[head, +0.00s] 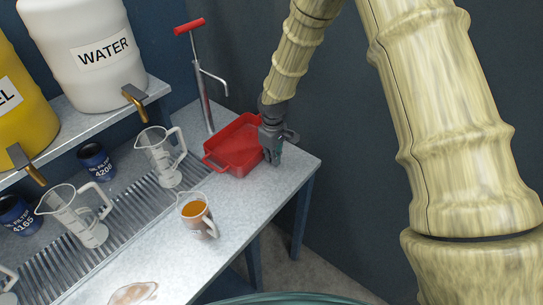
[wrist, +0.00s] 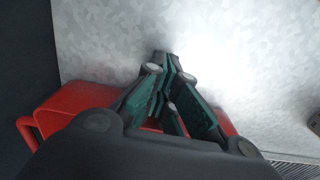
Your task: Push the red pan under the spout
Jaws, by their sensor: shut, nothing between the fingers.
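The red pan (head: 235,146) sits on the metal bench near its back right corner. The spout (head: 215,80) is a curved grey tube on a red-handled hand pump (head: 205,85), standing just behind and left of the pan. My gripper (head: 273,155) is shut and empty, pointing down at the pan's right side. It overlaps the pan's right edge in the head view, and I cannot tell whether it touches. In the wrist view the closed fingers (wrist: 168,85) are in front of the red pan (wrist: 80,100), which is partly hidden behind the gripper body.
A cup of orange-brown liquid (head: 198,216) and clear jugs (head: 160,155) stand left and in front of the pan, the jugs on a slatted drain. Water (head: 90,50) and yellow (head: 25,110) containers sit on a raised shelf. The bench's right edge (head: 310,170) is close to my gripper.

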